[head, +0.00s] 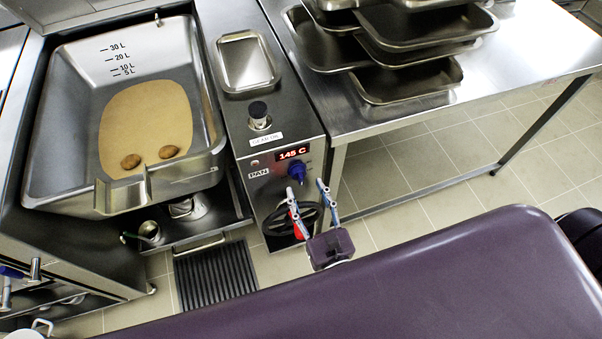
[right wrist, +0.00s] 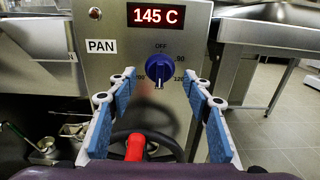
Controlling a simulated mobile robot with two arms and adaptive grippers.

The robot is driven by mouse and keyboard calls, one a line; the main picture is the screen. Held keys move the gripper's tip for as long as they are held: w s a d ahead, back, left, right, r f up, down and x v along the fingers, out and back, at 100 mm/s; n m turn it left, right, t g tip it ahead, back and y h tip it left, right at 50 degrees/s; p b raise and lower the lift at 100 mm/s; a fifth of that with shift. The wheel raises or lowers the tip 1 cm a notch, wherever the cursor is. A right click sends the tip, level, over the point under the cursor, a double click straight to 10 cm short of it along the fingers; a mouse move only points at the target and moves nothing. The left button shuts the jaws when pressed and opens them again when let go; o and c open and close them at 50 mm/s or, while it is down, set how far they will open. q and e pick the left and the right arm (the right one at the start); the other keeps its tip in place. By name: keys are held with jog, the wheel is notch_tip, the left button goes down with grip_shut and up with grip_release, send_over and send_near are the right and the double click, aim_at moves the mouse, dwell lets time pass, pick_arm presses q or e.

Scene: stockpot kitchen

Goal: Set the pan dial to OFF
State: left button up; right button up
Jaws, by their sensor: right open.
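The pan dial (head: 296,169) is a dark blue knob on the steel front panel, under a red display reading 145 C. In the right wrist view the dial (right wrist: 159,69) sits below the OFF mark, with numbers around it. A light mark shows at its lower edge, away from OFF. My right gripper (head: 306,187) is open and empty, in front of the panel. In the right wrist view its blue-padded fingers (right wrist: 158,76) stand either side of the dial, apart from it as far as I can tell. My left gripper is not in view.
A black handwheel (head: 278,219) with a red handle (right wrist: 135,147) is just below the dial. The tilting pan (head: 60,120) with brown food pieces is to the left. Stacked trays (head: 410,90) stand on a steel table at right. A dark floor grate (head: 215,277) lies below.

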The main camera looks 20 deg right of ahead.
aim_at(302, 180)
jog(key=shift+w+p, duration=0.3)
jog(key=shift+w, duration=1.75)
jog(key=c, duration=1.1)
